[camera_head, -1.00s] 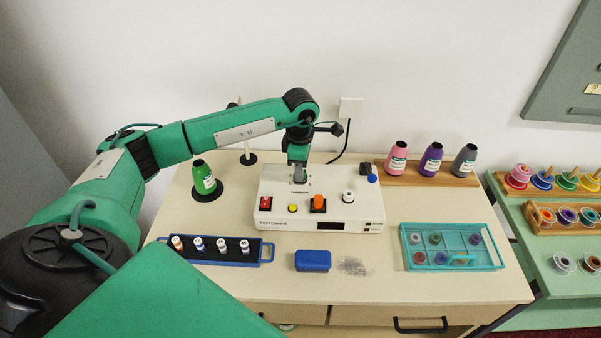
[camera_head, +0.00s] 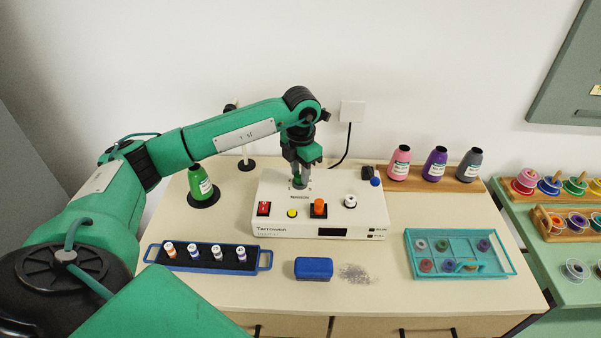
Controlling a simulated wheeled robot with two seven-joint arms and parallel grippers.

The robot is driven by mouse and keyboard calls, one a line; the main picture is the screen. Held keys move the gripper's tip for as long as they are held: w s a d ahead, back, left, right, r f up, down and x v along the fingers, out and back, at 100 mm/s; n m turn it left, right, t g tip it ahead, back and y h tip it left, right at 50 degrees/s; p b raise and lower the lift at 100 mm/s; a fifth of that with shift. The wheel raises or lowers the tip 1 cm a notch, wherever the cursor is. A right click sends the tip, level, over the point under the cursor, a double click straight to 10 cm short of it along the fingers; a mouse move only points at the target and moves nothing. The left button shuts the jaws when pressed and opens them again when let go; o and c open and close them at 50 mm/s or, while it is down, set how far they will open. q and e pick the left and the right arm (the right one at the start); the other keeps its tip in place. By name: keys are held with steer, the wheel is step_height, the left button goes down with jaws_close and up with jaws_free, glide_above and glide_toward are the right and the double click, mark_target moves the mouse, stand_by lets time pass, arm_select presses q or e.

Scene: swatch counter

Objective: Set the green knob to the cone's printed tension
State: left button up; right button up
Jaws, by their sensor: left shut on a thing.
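The white tension box (camera_head: 275,215) stands at the middle of the counter. My left gripper (camera_head: 299,184) points down at the back of its top, over a small dial plate. It is shut on the green knob (camera_head: 298,181), which is mostly hidden between the fingers. The knob's setting cannot be read. The green cone (camera_head: 199,178) stands upright on a black disc left of the box. It has a white label whose print is too small to read. My right gripper is not in view.
The box also carries a red switch (camera_head: 264,209), a yellow button (camera_head: 292,213), an orange knob (camera_head: 319,208) and a white knob (camera_head: 350,201). In front lie a blue spool tray (camera_head: 181,265), a blue block (camera_head: 313,268) and a teal tray (camera_head: 411,252). Several cones stand behind right.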

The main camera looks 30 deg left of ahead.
arm_select(q)
steer(key=shift+n, duration=0.4)
steer(key=o, duration=1)
steer(key=shift+s+a, duration=0.1)
steer(key=shift+c, duration=0.2)
steer(key=shift+r, duration=0.1)
